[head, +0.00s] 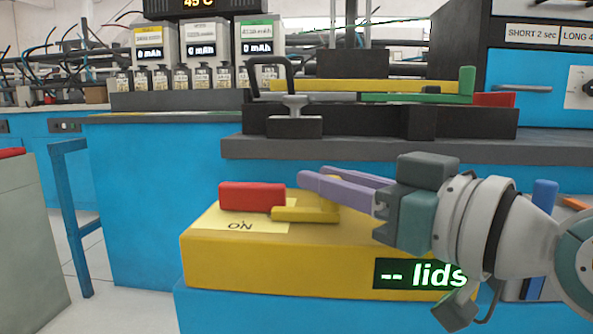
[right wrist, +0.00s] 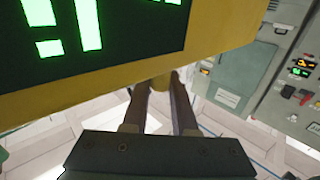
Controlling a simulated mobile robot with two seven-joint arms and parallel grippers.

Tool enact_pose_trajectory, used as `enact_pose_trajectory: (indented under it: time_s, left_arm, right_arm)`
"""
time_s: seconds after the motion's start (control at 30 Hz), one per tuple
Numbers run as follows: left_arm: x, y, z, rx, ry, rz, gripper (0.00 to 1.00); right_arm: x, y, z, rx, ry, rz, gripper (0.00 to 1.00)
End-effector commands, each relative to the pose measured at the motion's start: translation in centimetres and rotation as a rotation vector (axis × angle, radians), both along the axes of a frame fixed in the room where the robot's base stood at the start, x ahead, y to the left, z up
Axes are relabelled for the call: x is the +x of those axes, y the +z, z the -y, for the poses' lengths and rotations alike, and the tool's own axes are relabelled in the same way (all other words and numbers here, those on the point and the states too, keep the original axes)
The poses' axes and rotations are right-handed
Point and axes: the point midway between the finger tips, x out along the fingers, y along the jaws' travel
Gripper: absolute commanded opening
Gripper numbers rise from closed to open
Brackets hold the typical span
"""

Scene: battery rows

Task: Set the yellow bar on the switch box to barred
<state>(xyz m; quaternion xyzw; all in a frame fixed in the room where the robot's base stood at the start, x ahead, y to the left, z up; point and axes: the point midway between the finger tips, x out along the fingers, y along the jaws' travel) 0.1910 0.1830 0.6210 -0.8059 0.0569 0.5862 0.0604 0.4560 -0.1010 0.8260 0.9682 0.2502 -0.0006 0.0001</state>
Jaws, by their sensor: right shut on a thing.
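The yellow switch box (head: 215,262) stands low in front, with a pale label reading "ON" upside down (head: 240,225) and a green-lit display reading "-- lids" (head: 420,274). A red block (head: 250,196) sits on its top at the left. The yellow bar (head: 303,214) lies beside and just in front of the red block, pointing left. My right gripper (head: 318,182) reaches in from the right over the box, with its purple fingers at the bar's right end. In the right wrist view its fingers close on a yellow piece (right wrist: 160,82). My left gripper is not in view.
Behind the box is a grey shelf (head: 350,150) with a black fixture carrying yellow, green and red bars. Battery units (head: 200,55) with "0 mAh" displays stand at the back left. A blue frame (head: 70,215) stands left, with open floor beside it.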

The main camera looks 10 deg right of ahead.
Motion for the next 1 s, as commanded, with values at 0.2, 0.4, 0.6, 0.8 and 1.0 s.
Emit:
enact_pose_trajectory:
  time_s: [0.2, 0.4, 0.6, 0.8, 1.0]
  left_arm:
    - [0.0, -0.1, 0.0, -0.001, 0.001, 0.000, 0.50]
    - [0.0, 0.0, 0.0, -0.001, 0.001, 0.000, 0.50]
    - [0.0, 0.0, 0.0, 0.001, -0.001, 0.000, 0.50]
    - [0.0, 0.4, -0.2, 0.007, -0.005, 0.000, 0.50]
    - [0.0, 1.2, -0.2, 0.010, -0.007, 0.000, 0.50]
  right_arm:
    - [0.0, -0.1, 0.1, 0.000, -0.001, 0.000, 0.37]
    - [0.0, 0.0, 0.0, 0.000, -0.001, 0.001, 0.57]
    - [0.0, 0.0, 0.1, 0.000, 0.000, 0.001, 0.57]
    - [-1.4, 0.0, 0.9, -0.003, -0.001, -0.001, 0.57]
    - [-4.9, 0.0, 2.7, -0.006, 0.002, -0.005, 0.57]
